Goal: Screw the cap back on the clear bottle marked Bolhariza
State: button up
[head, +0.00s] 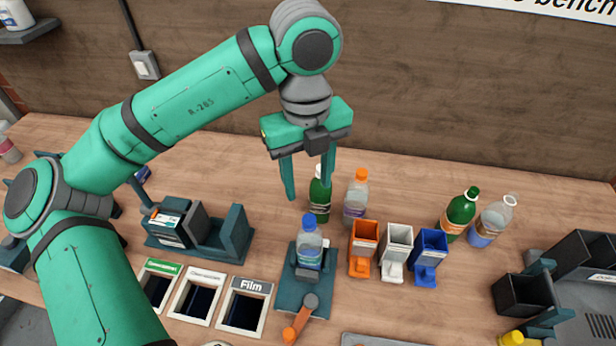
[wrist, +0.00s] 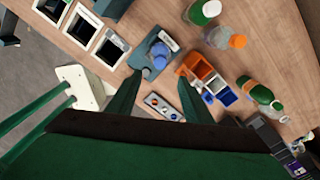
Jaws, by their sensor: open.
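My gripper (head: 308,190) is open and empty, pointing down above the bench near the back bottles. Both fingers also show in the wrist view (wrist: 160,78). A clear bottle with a blue top (head: 309,245) stands in a dark teal holder (head: 318,300) with an orange-ended lever, below and in front of my gripper. A clear bottle with an orange cap (head: 356,195) stands behind it. Another clear bottle (head: 492,222), with blue contents and a pale top, stands at the right. The labels are too small to read, so I cannot tell which is marked Bolhariza.
Orange (head: 362,250), white (head: 396,255) and blue (head: 430,258) bins stand right of the holder. Green bottles stand behind (head: 319,190) and right (head: 460,212). Framed openings, one marked Film (head: 243,308), lie left. A grey tray (wrist: 162,106) with small coloured pieces lies in front.

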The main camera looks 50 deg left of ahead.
aim_at(309, 220)
notch_tip(309, 220, down, 11)
jog(key=shift+r, duration=0.1)
dwell(0.6)
jog(key=c, duration=1.1)
jog(key=shift+c, duration=0.3)
jog(key=m, duration=0.3)
jog(key=shift+w+m, duration=0.1)
jog(key=shift+m, duration=0.9)
